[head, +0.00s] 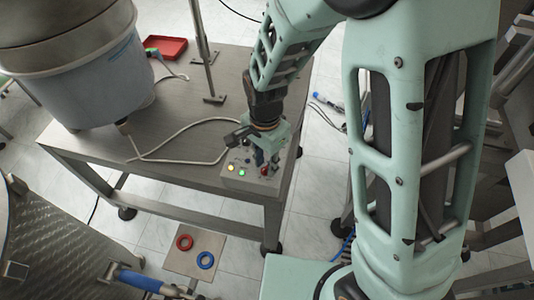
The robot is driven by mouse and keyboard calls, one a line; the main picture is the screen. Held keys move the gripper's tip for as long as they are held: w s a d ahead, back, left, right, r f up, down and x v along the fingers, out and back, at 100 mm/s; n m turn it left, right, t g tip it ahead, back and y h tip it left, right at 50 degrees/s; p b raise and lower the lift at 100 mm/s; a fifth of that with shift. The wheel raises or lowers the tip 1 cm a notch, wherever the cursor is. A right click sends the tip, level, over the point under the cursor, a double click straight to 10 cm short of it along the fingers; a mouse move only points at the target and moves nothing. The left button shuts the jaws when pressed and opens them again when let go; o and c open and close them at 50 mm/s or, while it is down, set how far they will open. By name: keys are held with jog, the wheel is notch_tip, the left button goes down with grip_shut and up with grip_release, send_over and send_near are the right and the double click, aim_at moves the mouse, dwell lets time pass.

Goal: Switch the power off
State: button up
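A grey control box (244,182) sits at the near right corner of the metal table. Its front face shows a yellow light (231,168) and a green light (242,174), both lit. A red knob or button (265,171) is to their right, partly hidden by my gripper. My gripper (261,160) points down over the box from behind, with its fingers close to the red control. I cannot tell whether it touches the control or whether its fingers are apart.
The metal table (185,155) carries a large feeder bowl (85,75) at left, a red tray (167,48) at the back and an upright post (207,65). A pale cable (185,130) runs to the box. Red (184,242) and blue (205,260) rings lie below on a board.

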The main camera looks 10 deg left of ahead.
jog(key=shift+f, duration=0.3)
grip_shut()
jog(key=shift+n, duration=0.4)
jog(key=n+b, duration=0.1)
jog(key=n, duration=1)
jog(key=shift+n, duration=0.3)
dwell(0.3)
